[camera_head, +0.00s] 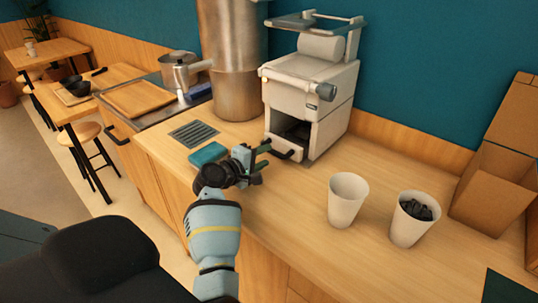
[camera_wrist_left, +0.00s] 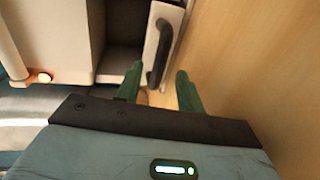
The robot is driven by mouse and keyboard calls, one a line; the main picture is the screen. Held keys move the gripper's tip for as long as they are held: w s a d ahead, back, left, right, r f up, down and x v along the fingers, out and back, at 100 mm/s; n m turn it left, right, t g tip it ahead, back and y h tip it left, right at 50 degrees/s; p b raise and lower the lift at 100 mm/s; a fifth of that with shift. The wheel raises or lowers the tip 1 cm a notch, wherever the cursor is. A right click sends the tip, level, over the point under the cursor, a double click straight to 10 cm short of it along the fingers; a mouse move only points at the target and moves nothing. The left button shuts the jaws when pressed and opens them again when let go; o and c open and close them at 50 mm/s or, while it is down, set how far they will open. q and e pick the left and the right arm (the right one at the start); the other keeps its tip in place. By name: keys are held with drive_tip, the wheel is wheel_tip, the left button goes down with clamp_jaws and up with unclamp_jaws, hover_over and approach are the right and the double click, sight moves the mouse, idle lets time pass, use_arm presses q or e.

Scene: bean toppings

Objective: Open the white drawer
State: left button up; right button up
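The white drawer (camera_head: 279,145) is at the bottom front of the white machine (camera_head: 311,90), with a dark hollow showing above its front. Its black handle (camera_head: 285,154) faces my left gripper (camera_head: 263,156). In the left wrist view, the drawer front (camera_wrist_left: 153,38) and handle (camera_wrist_left: 161,58) show just ahead of my left gripper (camera_wrist_left: 159,82). The green fingers are apart, and the handle's near end lies between the fingertips in the picture. I cannot tell if they touch it. How far the drawer is out is unclear. My right gripper is not in view.
A white cup (camera_head: 347,200) and a cup with dark contents (camera_head: 411,219) stand on the wooden counter (camera_head: 300,205). A teal block (camera_head: 208,154) and a grate (camera_head: 193,133) lie left of the machine. A steel cylinder (camera_head: 236,95) stands behind them. A cardboard box (camera_head: 492,190) is at right.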

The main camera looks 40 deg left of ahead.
use_arm(q)
drive_tip(key=shift+x, duration=1.45)
clamp_jaws()
